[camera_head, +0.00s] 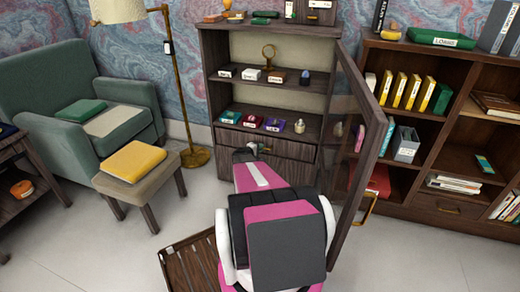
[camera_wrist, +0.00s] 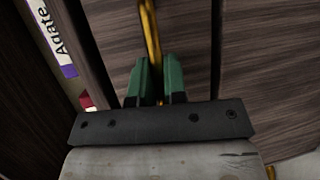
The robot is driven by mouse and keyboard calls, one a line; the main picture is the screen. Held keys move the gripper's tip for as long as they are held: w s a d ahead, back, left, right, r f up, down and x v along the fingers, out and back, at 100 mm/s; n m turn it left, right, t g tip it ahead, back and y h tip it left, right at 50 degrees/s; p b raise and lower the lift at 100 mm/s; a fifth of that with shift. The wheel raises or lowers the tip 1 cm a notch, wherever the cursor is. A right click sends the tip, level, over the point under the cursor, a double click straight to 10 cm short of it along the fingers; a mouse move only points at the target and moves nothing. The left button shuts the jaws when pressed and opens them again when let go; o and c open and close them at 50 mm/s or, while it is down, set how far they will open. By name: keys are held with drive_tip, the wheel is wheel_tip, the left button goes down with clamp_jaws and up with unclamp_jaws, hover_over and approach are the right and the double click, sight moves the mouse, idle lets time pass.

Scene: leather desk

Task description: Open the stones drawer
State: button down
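The dark wood cabinet (camera_head: 209,100) has a drawer front (camera_head: 290,148) just under the shelf of labelled stones, and another wood front (camera_head: 292,171) below it. No label naming the drawer is readable. My gripper (camera_head: 252,150) is at the upper drawer front, left of its middle; my arm hides part of the cabinet. In the wrist view my gripper (camera_wrist: 160,82) has its green fingers close together on both sides of a brass handle (camera_wrist: 151,25), which fills the gap. The drawer front (camera_wrist: 190,45) lies behind it. The drawer looks closed.
A glass cabinet door (camera_head: 355,140) stands open to the right of my arm. A slatted wood panel (camera_head: 195,262) is low at the left. A stool with a yellow book (camera_head: 133,161) and a green armchair (camera_head: 75,90) stand left. A bookcase (camera_head: 440,125) stands right.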

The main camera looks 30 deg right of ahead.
drive_tip(key=s+a, duration=1.5)
drive_tip(key=a, duration=0.2)
drive_tip(key=shift+a, duration=0.2)
drive_tip(key=c, duration=1.2)
unclamp_jaws()
drive_tip(key=shift+w, duration=0.1)
drive_tip(key=shift+a, duration=0.1)
drive_tip(key=v, duration=1)
drive_tip(key=shift+a, duration=0.25)
drive_tip(key=shift+r, duration=0.1)
